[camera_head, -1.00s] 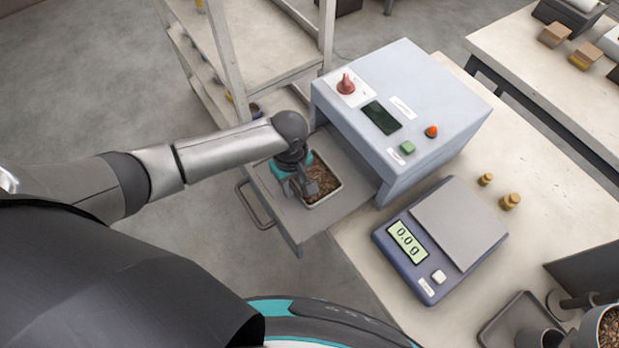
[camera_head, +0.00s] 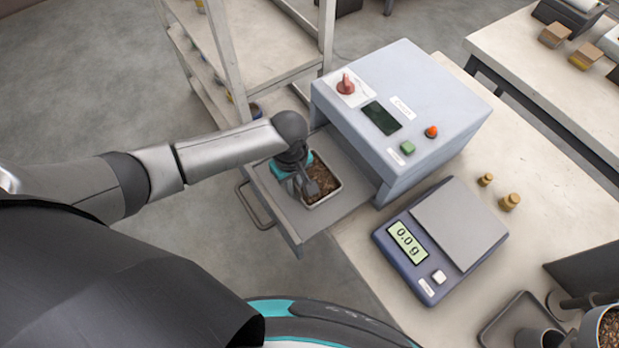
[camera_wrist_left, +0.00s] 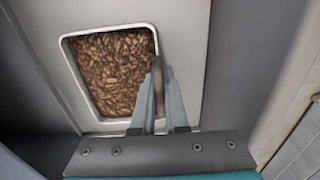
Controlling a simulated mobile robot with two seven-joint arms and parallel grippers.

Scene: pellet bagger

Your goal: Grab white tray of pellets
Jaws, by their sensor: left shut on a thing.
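The white tray of pellets (camera_head: 335,194) sits on the pulled-out drawer (camera_head: 352,208) of the grey-blue machine. It is full of brown pellets and has a thin white rim. In the left wrist view the tray (camera_wrist_left: 63,58) lies flat, its right wall between my fingers. My left gripper (camera_head: 309,192) reaches down over the tray from the left. In the left wrist view my left gripper (camera_wrist_left: 158,100) is shut on that wall, with one finger on the pellet side and one outside. My right gripper is not in view.
The machine (camera_head: 405,110) stands on the table, with a red knob, a dark screen and buttons on top. A scale (camera_head: 440,240) reading 0.0 g is at its right. Two brass weights (camera_head: 510,201) stand beyond the scale. A shelf rack (camera_head: 232,50) is behind my arm.

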